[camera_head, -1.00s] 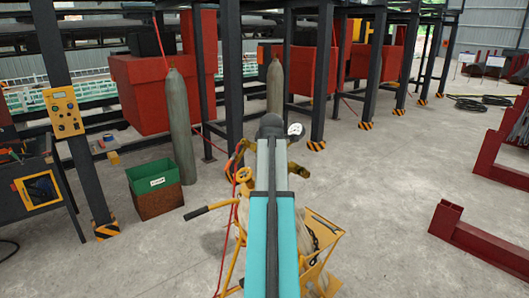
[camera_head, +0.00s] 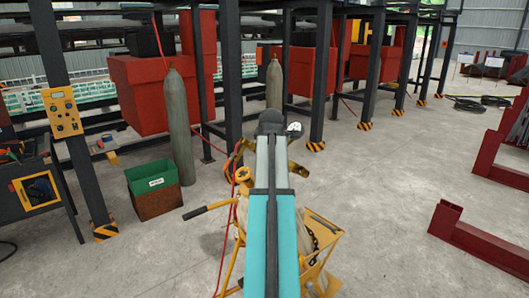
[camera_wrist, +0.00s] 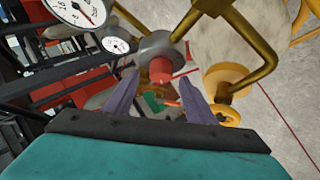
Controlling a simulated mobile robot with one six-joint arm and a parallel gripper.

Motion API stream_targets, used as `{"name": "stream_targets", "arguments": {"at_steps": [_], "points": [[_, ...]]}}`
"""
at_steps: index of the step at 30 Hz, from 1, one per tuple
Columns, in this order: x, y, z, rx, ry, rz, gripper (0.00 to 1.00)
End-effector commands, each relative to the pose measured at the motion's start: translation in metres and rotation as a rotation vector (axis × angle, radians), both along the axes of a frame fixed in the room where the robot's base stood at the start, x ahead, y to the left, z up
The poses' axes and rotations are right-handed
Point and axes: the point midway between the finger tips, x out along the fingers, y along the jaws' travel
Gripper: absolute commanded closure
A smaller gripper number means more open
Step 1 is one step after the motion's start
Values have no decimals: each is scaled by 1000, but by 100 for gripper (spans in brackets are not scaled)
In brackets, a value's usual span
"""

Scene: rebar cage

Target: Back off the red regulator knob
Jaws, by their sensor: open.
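The red regulator knob (camera_wrist: 160,69) shows in the wrist view, on the front of a round grey regulator body (camera_wrist: 157,46). My gripper (camera_wrist: 158,80) is open, with one finger to the left and one to the right of the knob. The knob appears in the gap near the fingertips; I cannot tell whether either finger touches it. Two white dial gauges (camera_wrist: 82,10) sit up and left of the regulator, and one gauge (camera_head: 295,129) shows in the head view. My arm hides the knob and the fingers in the head view.
Brass pipes (camera_wrist: 265,60) and an orange-yellow fitting (camera_wrist: 225,77) stand close to the right finger. A yellow cart (camera_head: 322,240) carries the equipment. A grey gas cylinder (camera_head: 178,130) and a green-and-brown bin (camera_head: 155,188) stand left. Open concrete floor (camera_head: 390,185) lies right.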

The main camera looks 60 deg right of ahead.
Motion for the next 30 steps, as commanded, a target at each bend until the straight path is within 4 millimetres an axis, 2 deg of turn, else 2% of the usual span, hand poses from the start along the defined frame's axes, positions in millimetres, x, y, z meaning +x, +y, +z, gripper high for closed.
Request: {"name": "stream_targets", "arguments": {"at_steps": [30], "points": [[-47, 62, 71, -3, -2, 0, 50]]}}
